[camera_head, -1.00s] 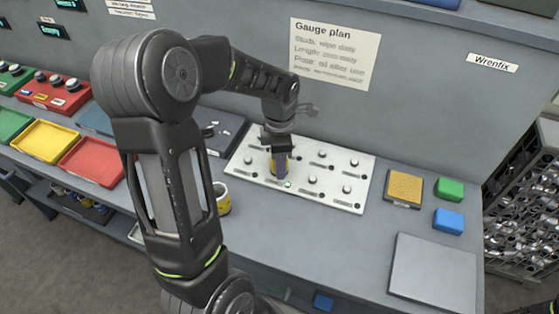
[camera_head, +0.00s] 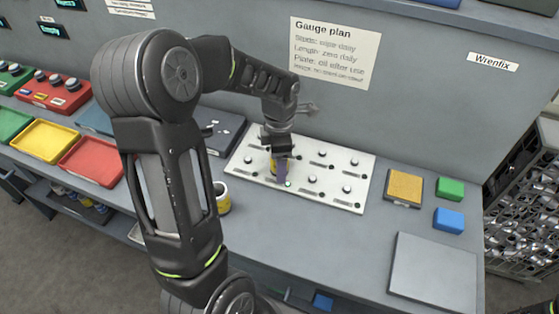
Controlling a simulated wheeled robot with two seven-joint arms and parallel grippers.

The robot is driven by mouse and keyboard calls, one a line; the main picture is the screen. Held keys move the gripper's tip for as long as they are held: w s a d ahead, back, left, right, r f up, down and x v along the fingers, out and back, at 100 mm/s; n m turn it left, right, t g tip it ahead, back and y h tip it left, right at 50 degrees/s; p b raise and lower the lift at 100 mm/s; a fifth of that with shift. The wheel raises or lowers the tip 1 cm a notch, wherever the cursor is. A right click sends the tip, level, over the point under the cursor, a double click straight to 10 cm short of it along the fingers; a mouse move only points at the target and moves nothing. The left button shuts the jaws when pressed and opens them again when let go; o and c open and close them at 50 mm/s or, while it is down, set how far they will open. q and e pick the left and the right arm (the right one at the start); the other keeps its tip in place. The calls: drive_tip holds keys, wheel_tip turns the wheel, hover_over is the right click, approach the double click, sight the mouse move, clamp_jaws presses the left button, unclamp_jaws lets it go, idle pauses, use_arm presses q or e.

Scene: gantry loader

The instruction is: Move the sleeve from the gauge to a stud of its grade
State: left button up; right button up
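A white plate (camera_head: 335,196) with several short studs and small dark dots lies on the bench. My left gripper (camera_head: 281,172) points down over the plate's left half. A dark block (camera_head: 220,133), perhaps the gauge, stands behind my arm. A yellow, white-banded cup-like thing (camera_head: 222,199) is partly hidden by my arm. My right gripper is not in view.
Yellow (camera_head: 45,141) and red (camera_head: 90,160) trays lie at the left. A tan pad (camera_head: 404,187), a green block (camera_head: 450,188), a blue block (camera_head: 448,219) and a grey panel (camera_head: 433,275) lie at the right. A wall stands behind, and a wire crate (camera_head: 522,190) stands beyond the bench.

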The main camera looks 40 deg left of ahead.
use_arm(q)
wheel_tip(320, 180, up, 7)
drive_tip(key=shift+f+b, duration=0.15)
drive_tip(key=shift+b, duration=0.35)
drive_tip(key=shift+r, duration=0.55)
idle(0.5)
